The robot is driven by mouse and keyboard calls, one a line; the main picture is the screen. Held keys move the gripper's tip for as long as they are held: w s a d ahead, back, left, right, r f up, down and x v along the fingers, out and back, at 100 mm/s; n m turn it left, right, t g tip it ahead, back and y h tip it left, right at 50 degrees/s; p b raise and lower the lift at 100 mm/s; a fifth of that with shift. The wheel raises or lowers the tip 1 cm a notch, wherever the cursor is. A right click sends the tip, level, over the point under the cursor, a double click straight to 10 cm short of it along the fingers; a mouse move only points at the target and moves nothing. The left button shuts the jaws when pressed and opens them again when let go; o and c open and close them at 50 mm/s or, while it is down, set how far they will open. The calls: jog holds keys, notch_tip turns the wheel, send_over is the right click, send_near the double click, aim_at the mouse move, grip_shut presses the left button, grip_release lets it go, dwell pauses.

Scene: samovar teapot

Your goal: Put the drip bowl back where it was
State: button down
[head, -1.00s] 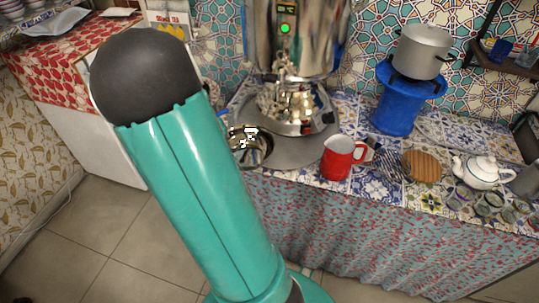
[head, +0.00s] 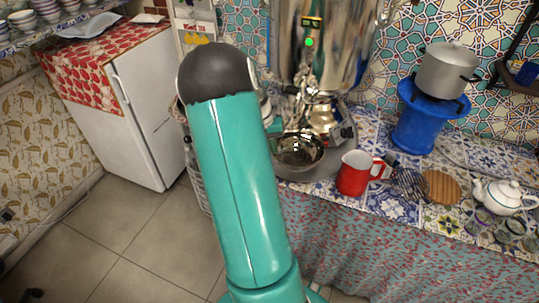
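The drip bowl (head: 300,165), a shiny round metal bowl, is at the left front of the samovar (head: 350,45), in front of its lower part and over the grey round tray (head: 335,165). I cannot tell whether it rests on the tray or is held above it. My teal arm with its black joint stands in the left middle of the view. A small teal and pale part of my arm shows at the bowl's left edge (head: 273,125). My gripper's fingers cannot be made out; the arm hides most of that area.
A red mug (head: 352,180) stands close to the bowl's right. Further right are a striped wooden disc (head: 441,187), a white teapot (head: 500,196) and several glasses. A pot (head: 448,68) sits on a blue stand (head: 417,125). A white fridge (head: 145,120) is at left; the floor between is clear.

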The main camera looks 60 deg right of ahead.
jog(key=f, duration=0.1)
jog(key=w+d+f, duration=0.2)
jog(key=shift+w+d+f, duration=0.1)
jog(key=shift+w+f, duration=0.1)
jog(key=shift+f, duration=0.15)
jog(key=shift+w+d+f, duration=0.1)
jog(key=shift+f, duration=1.55)
jog(key=shift+f, duration=0.1)
jog(key=c, duration=1.7)
grip_release()
jog(key=v, duration=1.2)
